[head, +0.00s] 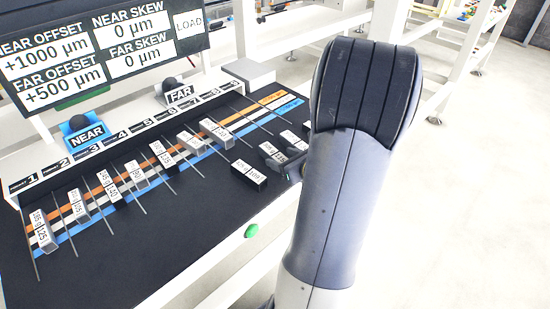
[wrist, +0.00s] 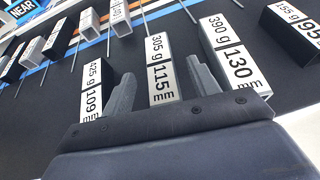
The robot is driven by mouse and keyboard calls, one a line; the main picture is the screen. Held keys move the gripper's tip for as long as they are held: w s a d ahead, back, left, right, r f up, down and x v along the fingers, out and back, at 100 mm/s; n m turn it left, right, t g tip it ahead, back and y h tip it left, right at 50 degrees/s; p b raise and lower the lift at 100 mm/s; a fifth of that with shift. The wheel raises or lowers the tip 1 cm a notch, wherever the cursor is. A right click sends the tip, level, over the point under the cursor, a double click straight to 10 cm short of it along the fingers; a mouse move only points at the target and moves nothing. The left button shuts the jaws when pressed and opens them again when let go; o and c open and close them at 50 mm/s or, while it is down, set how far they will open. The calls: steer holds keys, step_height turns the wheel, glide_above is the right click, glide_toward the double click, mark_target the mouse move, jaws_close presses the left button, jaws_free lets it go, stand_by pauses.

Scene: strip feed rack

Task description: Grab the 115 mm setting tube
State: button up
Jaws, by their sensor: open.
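My gripper (wrist: 163,92) is open, with one grey finger on each side of this tube's near end. The 109 mm tube (wrist: 93,88) lies left of the left finger, and the 130 mm tube (wrist: 228,55) lies right of the right finger. In the head view my arm hides most of my gripper.
A 95 mm tube (wrist: 297,30) lies at the far right. Several tubes stand among thin rods on the striped rack beyond. The 109 mm tube also shows in the head view (head: 248,175). A green button (head: 251,231) is on the table's front edge.

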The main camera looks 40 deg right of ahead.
mark_target(276, 155)
steer(key=x, duration=0.4)
steer(key=shift+w, duration=0.1)
steer(key=shift+r, duration=0.1)
steer(key=shift+c, duration=0.3)
jaws_close()
